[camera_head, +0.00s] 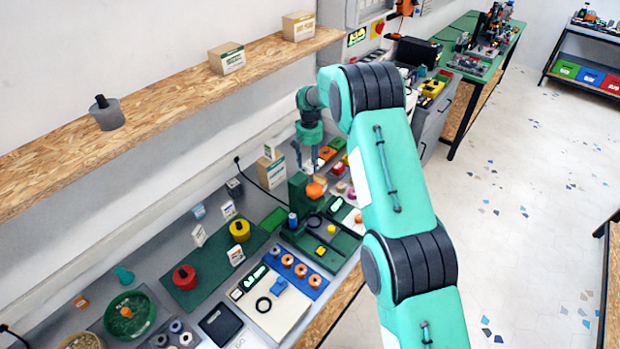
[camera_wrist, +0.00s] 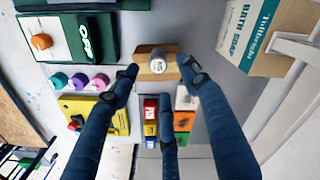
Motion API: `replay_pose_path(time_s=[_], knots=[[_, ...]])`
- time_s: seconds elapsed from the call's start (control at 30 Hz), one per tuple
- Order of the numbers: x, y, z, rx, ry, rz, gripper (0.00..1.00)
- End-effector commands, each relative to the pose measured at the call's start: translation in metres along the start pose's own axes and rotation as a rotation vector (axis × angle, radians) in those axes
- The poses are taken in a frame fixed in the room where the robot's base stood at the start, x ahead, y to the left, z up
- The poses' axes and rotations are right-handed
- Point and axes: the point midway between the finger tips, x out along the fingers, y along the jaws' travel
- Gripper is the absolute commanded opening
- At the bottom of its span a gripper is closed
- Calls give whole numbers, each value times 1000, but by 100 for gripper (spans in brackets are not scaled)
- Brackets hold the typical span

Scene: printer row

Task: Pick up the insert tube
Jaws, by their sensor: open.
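A short grey cylinder with a white label or end face (camera_wrist: 157,62) stands in a light wooden block (camera_wrist: 152,78) in the wrist view; it looks like the insert tube, though its name cannot be read. My gripper (camera_wrist: 162,84) is open, its dark blue fingers spread to the left, right and below the cylinder. I cannot tell how far above the cylinder they are, and nothing is held. In the head view my gripper hangs over the back of the workbench, and the tube cannot be made out there.
A soap carton (camera_wrist: 262,35) stands close on the right in the wrist view. A green device with a lit display (camera_wrist: 85,38) is at upper left, and a yellow case (camera_wrist: 95,115) at lower left. Coloured blocks (camera_wrist: 183,120) lie below. A wooden shelf (camera_head: 150,110) runs above the bench.

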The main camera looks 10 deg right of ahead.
Motion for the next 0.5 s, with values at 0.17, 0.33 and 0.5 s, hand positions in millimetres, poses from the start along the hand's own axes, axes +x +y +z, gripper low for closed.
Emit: replay_pose_path(time_s=[0.17, 0.33, 0.5], knots=[[23, 0, 1, 0, -2, 0, 46], [29, 0, 0, 0, 0, 0, 46], [29, 0, 0, 0, 1, 0, 46]])
